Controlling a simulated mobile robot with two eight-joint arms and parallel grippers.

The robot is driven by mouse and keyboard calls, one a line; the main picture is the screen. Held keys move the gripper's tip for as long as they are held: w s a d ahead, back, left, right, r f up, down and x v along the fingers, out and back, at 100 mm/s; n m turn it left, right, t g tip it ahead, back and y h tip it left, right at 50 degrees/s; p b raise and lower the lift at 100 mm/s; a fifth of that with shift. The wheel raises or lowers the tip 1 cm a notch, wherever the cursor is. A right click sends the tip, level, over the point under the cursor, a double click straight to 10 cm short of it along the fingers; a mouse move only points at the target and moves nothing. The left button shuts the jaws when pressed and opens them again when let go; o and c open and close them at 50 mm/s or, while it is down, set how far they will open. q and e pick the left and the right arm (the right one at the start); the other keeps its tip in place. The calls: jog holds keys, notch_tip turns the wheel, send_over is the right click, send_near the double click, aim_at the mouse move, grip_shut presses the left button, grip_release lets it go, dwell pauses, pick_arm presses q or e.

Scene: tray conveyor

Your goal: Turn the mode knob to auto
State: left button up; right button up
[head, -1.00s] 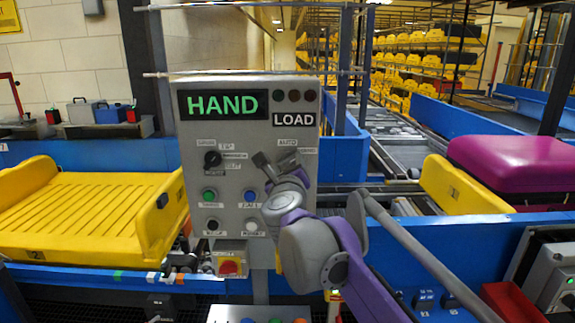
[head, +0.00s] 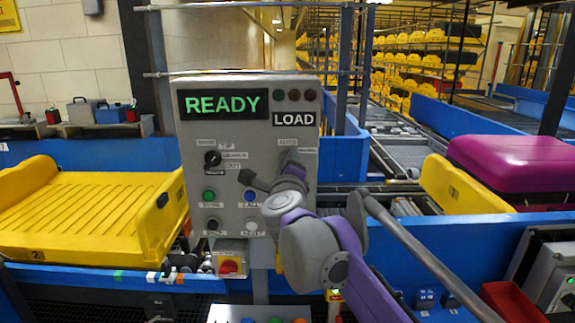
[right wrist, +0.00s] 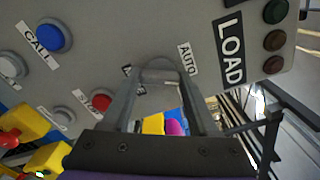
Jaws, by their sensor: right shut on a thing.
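The mode knob (right wrist: 160,74) is a grey round knob on the grey control panel (head: 225,145). In the right wrist view it sits between my fingertips, with the AUTO label (right wrist: 187,58) beside it. My right gripper (head: 272,172) is at the panel's right side, shut on the knob, and hides it in the head view. The other mode label is partly covered by a finger. The panel's display (head: 223,103) reads READY in green, with a LOAD sign (head: 294,119) to its right. My left gripper is not in view.
A black selector (head: 212,158), green button (head: 209,195) and blue CALL button (head: 250,195) are left of my gripper. A red stop button (head: 229,266) is below. A yellow tray (head: 85,215) lies left; a magenta suitcase (head: 512,165) is at right.

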jog(key=n, duration=0.5)
jog(key=shift+n, duration=0.3)
dwell(0.4)
jog(key=o, duration=1.4)
jog(key=s+b, duration=0.2)
jog(key=s, duration=0.9)
jog(key=shift+w, duration=0.1)
